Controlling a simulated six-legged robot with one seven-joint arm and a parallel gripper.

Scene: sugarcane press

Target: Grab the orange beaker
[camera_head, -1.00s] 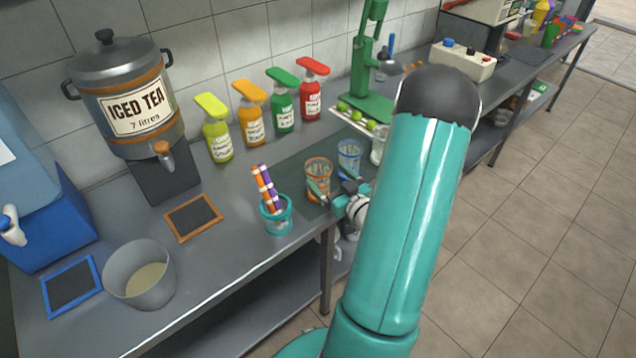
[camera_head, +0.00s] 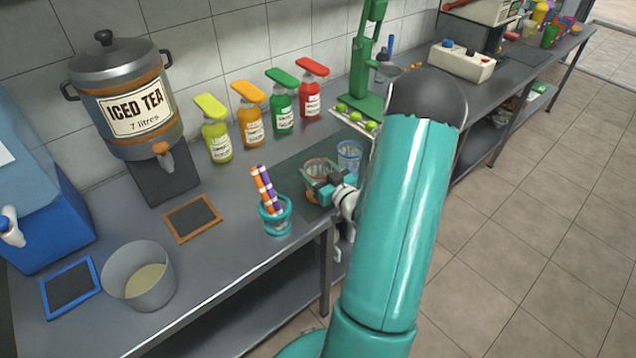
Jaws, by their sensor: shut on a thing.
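The orange beaker (camera_head: 319,165) is a clear cup with orange edges, upright on the dark mat near the counter's front edge. My gripper (camera_head: 322,184) reaches it from the right front and is shut on it. The fingers hide part of the beaker's front and side. I cannot tell whether its base is raised off the mat. A similar blue-edged beaker (camera_head: 349,156) stands just behind and to the right.
A teal cup (camera_head: 276,219) with striped straws stands close at the left. Several syrup bottles (camera_head: 250,122) line the wall behind. A green press (camera_head: 366,70) with limes stands at the back right. The counter's front edge (camera_head: 245,278) is close.

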